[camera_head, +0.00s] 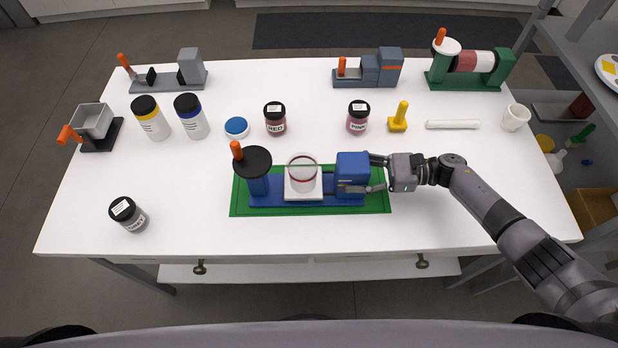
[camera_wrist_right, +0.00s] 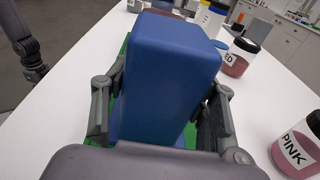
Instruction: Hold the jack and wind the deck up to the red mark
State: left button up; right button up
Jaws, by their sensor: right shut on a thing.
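The blue jack (camera_head: 262,190) stands on a green mat (camera_head: 240,206) in the head view. At its left end is a black wheel (camera_head: 254,163) with an orange knob (camera_head: 237,150) upright at its rim. The white deck (camera_head: 303,191) is in the middle and carries a clear cylinder (camera_head: 302,174) with a dark red ring. I cannot tell the deck's height against a mark. My right gripper (camera_head: 374,174) is shut on the blue block (camera_head: 352,168) at the jack's right end. The wrist view shows the block (camera_wrist_right: 170,65) between both fingers. My left gripper is not visible.
A red jar (camera_head: 275,122), a pink jar (camera_head: 358,121), a blue lid (camera_head: 237,127) and a yellow-handled stamp (camera_head: 399,119) stand behind the jack. A dark-lidded jar (camera_head: 128,215) stands at the front left. The table's front right is clear.

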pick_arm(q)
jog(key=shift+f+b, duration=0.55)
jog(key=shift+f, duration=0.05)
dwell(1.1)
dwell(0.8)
